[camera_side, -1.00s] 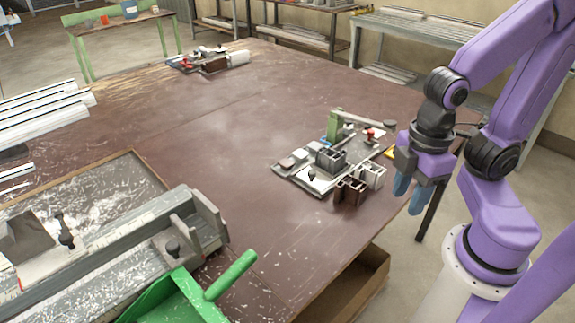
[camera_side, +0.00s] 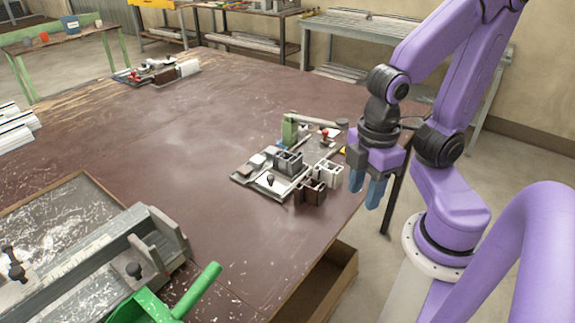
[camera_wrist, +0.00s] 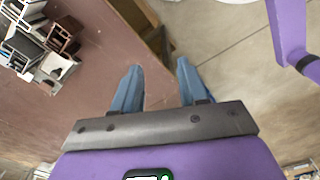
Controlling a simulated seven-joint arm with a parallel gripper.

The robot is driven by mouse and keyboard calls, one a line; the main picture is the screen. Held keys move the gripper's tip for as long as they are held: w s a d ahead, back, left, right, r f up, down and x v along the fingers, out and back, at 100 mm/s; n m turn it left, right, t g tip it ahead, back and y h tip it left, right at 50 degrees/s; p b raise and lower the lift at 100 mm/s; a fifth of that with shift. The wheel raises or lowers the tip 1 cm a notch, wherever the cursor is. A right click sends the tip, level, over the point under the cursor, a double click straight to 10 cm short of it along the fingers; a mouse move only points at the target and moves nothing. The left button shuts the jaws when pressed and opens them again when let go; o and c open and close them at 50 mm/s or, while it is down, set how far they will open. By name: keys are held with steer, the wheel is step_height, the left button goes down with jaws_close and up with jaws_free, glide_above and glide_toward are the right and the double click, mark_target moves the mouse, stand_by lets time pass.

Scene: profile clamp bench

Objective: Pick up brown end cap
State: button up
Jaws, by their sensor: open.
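The brown end cap (camera_side: 309,192) is a small dark brown block at the front edge of the clamp fixture (camera_side: 243,180) on the table. A pale grey-white end cap (camera_side: 328,173) is beside it on the right. The brown end cap also shows in the wrist view (camera_wrist: 63,35) at the upper left. My gripper (camera_side: 368,192) is open and empty, with blue fingers pointing down, to the right of the end caps and apart from them. In the wrist view my gripper's fingers (camera_wrist: 158,78) are spread beside the table edge, with nothing between them.
The brown table (camera_side: 190,115) has a wide clear middle. A second fixture (camera_side: 155,72) stands at its far left. A grey metal profile jig (camera_side: 100,245) and a green handle (camera_side: 197,290) are at the front left. An open drawer or box (camera_side: 325,285) is below the table edge.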

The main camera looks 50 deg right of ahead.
steer(key=shift+o, duration=1.3)
steer(key=w+a+r+m, duration=0.2)
steer(key=w+a+m, duration=0.2)
steer(key=w+m, duration=0.45)
steer(key=m, duration=2.2)
glide_above(247, 168)
step_height(247, 168, down, 4)
steer(key=f, duration=1.1)
steer(key=shift+s+a+f, duration=0.1)
steer(key=shift+s+a, duration=0.05)
steer(key=shift+a, duration=0.1)
steer(key=shift+d+f, duration=0.15)
steer(key=shift+f, duration=1.3)
steer(key=shift+d+f, duration=0.1)
steer(key=shift+f, duration=1.35)
